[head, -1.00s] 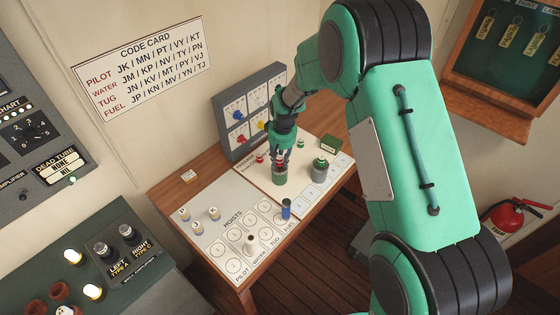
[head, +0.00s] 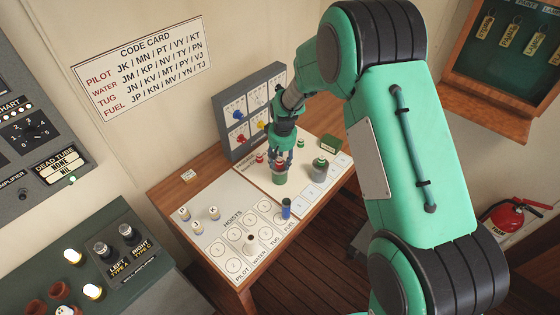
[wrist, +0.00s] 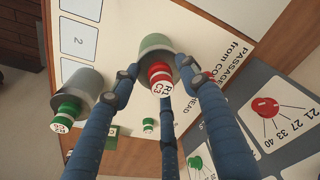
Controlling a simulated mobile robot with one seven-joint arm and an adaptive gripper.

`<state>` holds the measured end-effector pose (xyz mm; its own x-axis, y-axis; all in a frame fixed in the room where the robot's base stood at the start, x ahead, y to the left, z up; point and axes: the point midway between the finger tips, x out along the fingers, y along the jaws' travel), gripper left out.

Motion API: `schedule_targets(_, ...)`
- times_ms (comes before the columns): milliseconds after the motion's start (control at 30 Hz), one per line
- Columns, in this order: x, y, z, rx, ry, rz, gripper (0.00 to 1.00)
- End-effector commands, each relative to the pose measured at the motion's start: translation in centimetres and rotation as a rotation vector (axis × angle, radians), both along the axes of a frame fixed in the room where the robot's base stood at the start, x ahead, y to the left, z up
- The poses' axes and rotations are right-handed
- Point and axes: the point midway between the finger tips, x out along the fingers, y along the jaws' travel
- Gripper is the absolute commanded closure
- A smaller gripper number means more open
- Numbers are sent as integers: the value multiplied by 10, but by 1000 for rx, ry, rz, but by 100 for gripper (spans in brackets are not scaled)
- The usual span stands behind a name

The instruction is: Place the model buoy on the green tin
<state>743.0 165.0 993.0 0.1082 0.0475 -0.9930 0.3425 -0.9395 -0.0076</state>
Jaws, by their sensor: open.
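The green tin (head: 279,179) stands on the pale chart board, and its rim shows in the wrist view (wrist: 155,43). A red-and-white model buoy (wrist: 160,73), marked "R C3" on its top, stands on the tin. My gripper (head: 280,158) is directly above the tin, its blue fingers open and spread around the buoy. In the wrist view my gripper (wrist: 163,90) shows gaps between the fingers and the buoy. The fingers hide part of the buoy in the head view.
A grey tin (head: 319,174) bearing a green-and-white buoy (wrist: 67,115) stands to the right. Another red buoy (head: 260,158) is close at left. A small green-and-white buoy (wrist: 148,124) stands near a dark green box (head: 328,149). A grey dial panel (head: 238,142) rises behind.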

Motion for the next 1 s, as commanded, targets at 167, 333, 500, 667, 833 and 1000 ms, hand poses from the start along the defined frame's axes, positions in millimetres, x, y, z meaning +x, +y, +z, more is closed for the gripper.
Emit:
schedule_targets(167, 0, 0, 8, 0, -1, 0, 56)
schedule_targets(333, -2, -1, 26, 1, -3, 0, 56)
schedule_targets(500, -4, -2, 52, 0, -4, 0, 56)
schedule_targets(667, -7, -4, 79, 0, -3, 0, 56)
schedule_targets(833, -11, -5, 103, 0, -1, 0, 56)
schedule_targets(1000, -12, -5, 117, 0, -1, 0, 56)
